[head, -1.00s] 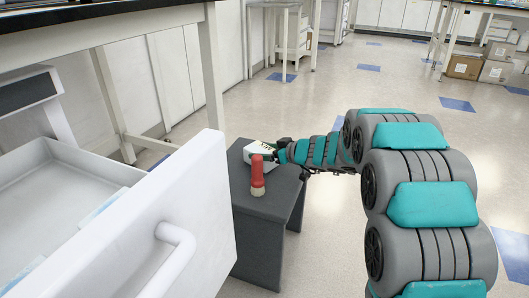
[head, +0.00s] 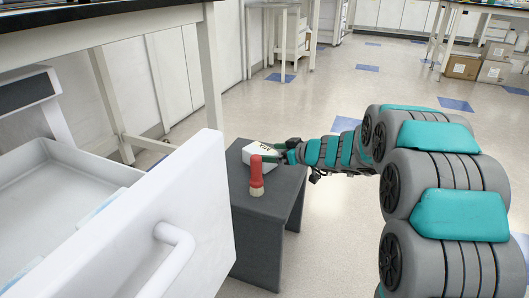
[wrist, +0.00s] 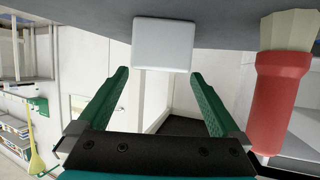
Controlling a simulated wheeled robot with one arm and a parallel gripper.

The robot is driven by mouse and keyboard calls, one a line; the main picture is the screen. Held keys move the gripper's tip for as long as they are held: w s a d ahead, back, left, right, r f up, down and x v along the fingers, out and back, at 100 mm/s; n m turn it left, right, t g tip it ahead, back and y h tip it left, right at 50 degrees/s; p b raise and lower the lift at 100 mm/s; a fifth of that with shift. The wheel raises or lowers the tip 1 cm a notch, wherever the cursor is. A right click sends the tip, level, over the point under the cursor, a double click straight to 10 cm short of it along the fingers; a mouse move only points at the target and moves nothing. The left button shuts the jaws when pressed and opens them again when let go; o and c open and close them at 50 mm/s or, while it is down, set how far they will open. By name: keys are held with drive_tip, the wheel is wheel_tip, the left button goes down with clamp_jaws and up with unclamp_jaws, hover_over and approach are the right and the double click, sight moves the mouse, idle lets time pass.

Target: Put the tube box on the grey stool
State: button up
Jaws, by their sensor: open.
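The white tube box (head: 262,157), with dark lettering on top, rests on the grey stool (head: 262,215) near its back edge. In the wrist view the box (wrist: 164,45) shows a plain white face against the stool's grey top (wrist: 80,22). My gripper (head: 283,152) is at the right side of the box in the head view. In the wrist view my gripper (wrist: 160,77) is open and empty, with its two green fingers apart and the box just beyond the fingertips.
A red bottle (head: 256,176) stands on the stool in front of the box, and it also shows at the right in the wrist view (wrist: 278,100). An open white drawer (head: 175,220) is left of the stool. Open floor (head: 320,220) lies to the right.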

drive_tip(key=v, duration=0.8)
